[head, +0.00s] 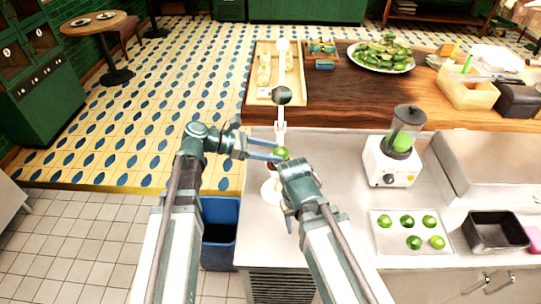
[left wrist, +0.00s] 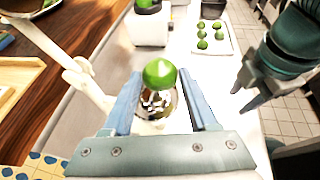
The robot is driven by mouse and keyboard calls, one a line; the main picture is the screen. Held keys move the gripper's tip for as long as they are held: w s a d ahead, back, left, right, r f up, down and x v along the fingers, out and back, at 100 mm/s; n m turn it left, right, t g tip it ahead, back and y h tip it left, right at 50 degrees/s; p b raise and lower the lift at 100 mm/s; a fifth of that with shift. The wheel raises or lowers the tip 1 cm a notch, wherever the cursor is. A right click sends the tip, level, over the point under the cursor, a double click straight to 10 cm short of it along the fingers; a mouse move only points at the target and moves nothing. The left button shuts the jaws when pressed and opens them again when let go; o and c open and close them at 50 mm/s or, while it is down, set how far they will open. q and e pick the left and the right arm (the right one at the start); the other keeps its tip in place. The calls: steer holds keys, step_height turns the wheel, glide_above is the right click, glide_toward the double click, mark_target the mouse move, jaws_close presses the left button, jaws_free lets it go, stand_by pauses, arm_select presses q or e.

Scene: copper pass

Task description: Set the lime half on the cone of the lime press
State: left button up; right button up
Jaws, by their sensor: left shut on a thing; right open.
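My left gripper (head: 272,153) is shut on a green lime half (head: 282,153), over the lime press. In the left wrist view the lime half (left wrist: 159,73) sits between the fingertips (left wrist: 160,82), right above the metal cone and cup (left wrist: 157,103); I cannot tell whether it touches the cone. The white lime press (head: 281,128) stands at the counter's left end, its long lever raised. My arms partly hide its base (head: 269,190). My right gripper (left wrist: 248,98) is open, to the right of the press in the left wrist view; its fingers are mostly hidden in the head view.
A white tray (head: 381,244) with several limes lies on the counter at right, beside a dark pan (head: 494,230). A blender (head: 391,164) stands behind the tray. A wooden tray (head: 256,80) lies behind the press. A blue bin (head: 219,222) stands left of the counter.

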mark_target(271, 165)
arm_select(q)
steer(key=shift+w+a+f, duration=0.15)
steer(key=shift+w+a, duration=0.05)
steer(key=shift+w, duration=0.9)
arm_select(e)
steer(key=shift+w+f, duration=0.15)
arm_select(q)
steer(key=f+b, duration=0.3)
steer(key=shift+s+f, duration=0.1)
steer(key=shift+s, duration=0.15)
arm_select(e)
step_height(271, 165, down, 3)
steer(key=shift+w+d+f, duration=0.1)
steer(key=shift+w, duration=0.05)
arm_select(q)
steer(key=shift+d+f, duration=0.1)
arm_select(e)
steer(key=shift+d+f, duration=0.1)
arm_select(q)
steer(key=shift+s+b, duration=0.1)
steer(key=shift+b, duration=0.2)
steer(key=shift+f, duration=0.2)
arm_select(e)
steer(key=shift+f, duration=0.2)
arm_select(q)
steer(key=o, duration=0.8)
steer(key=shift+r, duration=0.1)
arm_select(e)
steer(key=shift+r, duration=0.1)
